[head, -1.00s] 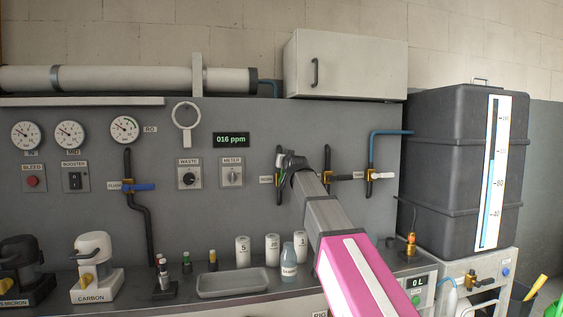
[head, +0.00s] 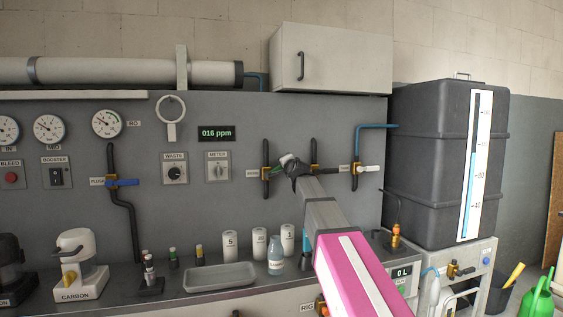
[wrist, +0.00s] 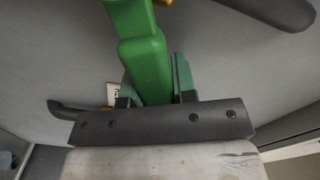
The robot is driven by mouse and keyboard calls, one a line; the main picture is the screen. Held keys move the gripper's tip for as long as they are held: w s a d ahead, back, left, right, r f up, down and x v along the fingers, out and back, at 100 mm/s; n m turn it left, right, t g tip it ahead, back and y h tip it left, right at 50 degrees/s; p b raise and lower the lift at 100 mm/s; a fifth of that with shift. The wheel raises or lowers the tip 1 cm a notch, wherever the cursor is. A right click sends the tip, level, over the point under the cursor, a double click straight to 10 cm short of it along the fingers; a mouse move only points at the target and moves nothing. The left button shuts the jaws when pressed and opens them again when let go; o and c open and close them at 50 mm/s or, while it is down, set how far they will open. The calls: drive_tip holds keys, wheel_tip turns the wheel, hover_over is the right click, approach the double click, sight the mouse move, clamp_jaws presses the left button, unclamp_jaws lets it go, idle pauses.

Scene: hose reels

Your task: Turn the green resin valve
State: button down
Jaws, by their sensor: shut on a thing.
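The green resin valve is on a dark upright pipe on the grey wall panel; its green handle (wrist: 146,66) fills the upper middle of the wrist view. A little green of the handle shows beside my gripper in the head view (head: 276,170). My gripper (wrist: 155,92) is shut on the handle, with one finger on each side. In the head view my gripper (head: 288,163) is at the panel, just right of the valve's pipe (head: 265,170). My gripper and arm hide part of the handle there.
A neighbouring pipe (head: 315,150) stands close behind my gripper. A white-handled valve (head: 367,168) is further right. Bottles and canisters (head: 275,255) and a grey tray (head: 220,276) stand on the bench below. A large dark tank (head: 425,165) stands at the right.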

drive_tip(key=shift+w+d+f+m, duration=0.1)
drive_tip(key=shift+d+f+m, duration=0.15)
drive_tip(key=shift+f+m, duration=0.95)
drive_tip(key=shift+d+f+m, duration=0.2)
drive_tip(key=shift+f+m, duration=0.65)
drive_tip(key=shift+m, duration=0.65)
drive_tip(key=c, duration=0.9)
unclamp_jaws()
drive_tip(key=v, duration=1.1)
drive_tip(key=shift+w, duration=0.1)
